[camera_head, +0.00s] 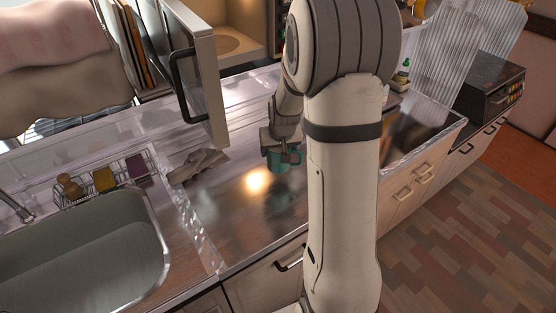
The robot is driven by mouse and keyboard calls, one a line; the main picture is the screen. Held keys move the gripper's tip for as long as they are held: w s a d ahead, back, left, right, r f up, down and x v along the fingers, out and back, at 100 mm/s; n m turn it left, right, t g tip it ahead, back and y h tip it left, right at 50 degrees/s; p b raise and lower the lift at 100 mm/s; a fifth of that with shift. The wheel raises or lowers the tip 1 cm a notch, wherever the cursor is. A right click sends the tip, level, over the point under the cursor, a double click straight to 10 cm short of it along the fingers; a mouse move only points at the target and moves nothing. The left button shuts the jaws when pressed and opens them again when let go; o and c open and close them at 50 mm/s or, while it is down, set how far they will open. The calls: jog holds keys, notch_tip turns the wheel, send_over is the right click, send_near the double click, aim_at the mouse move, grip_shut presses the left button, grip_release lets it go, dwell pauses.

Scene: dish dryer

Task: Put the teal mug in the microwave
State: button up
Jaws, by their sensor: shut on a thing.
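The teal mug (278,162) is over the metal counter to the right of the sink, partly covered by my gripper and arm. My gripper (281,157) is shut on the mug from above. I cannot tell whether the mug touches the counter or hangs just above it. The microwave stands at the back with its door (208,85) swung open towards the front. Its lit inside, with a round plate (228,44), shows behind the door, and my arm hides its right part.
A crumpled grey cloth (198,165) lies left of the mug. The sink (85,245) and a wire rack of sponges (104,180) are further left. The open microwave door juts out over the counter. A dark appliance (490,85) stands far right. The counter (235,215) in front is clear.

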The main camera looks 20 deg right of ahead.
jog(key=shift+f, duration=2.5)
jog(key=o, duration=0.9)
jog(key=shift+f, duration=0.2)
jog(key=o, duration=0.4)
jog(key=shift+r, duration=0.1)
jog(key=shift+o, duration=0.2)
